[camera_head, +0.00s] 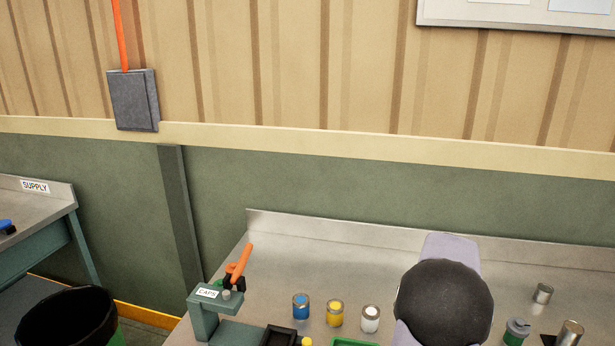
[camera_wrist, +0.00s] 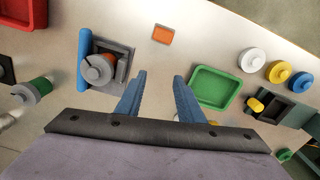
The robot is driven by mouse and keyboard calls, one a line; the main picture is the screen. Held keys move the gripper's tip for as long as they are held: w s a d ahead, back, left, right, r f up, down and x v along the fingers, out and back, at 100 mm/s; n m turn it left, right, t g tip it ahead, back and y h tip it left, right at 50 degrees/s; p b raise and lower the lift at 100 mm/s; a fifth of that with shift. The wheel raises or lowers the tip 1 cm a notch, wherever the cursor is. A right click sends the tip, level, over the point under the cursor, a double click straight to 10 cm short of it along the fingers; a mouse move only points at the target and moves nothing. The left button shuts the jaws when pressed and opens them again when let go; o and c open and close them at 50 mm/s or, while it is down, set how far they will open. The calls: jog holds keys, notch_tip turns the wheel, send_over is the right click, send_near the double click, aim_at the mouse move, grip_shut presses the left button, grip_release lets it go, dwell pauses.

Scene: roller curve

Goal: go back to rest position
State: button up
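My gripper (camera_wrist: 160,76) shows in the wrist view as two blue fingers, well apart, with nothing between them. It is over the pale bench top (camera_wrist: 160,60). A grey clamp-like fixture (camera_wrist: 105,66) with a blue bar stands to its left. A green tray (camera_wrist: 196,98) lies to its right. In the head view, a dark round joint and pale links of my arm rise over the right part of the bench (camera_head: 340,260); my fingers are hidden there.
Blue (camera_head: 301,306), yellow (camera_head: 335,313) and white (camera_head: 370,318) capped jars stand mid-bench. A CAPS stand (camera_head: 205,310) is at the left end. Metal cans (camera_head: 543,294) and a green-banded container (camera_head: 517,331) stand at the right.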

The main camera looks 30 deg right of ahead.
jog(key=w+a+n, duration=0.2)
jog(key=w+a, duration=0.3)
jog(key=a, duration=0.6)
jog(key=s+a+f+n, duration=0.2)
jog(key=s+a+n, duration=0.1)
jog(key=a, duration=1)
jog(key=s+a+f+n, duration=0.2)
jog(key=a, duration=1)
notch_tip(320, 180, down, 32)
jog(key=b, duration=3.2)
jog(key=shift+f, duration=0.2)
jog(key=shift+s+a, duration=0.1)
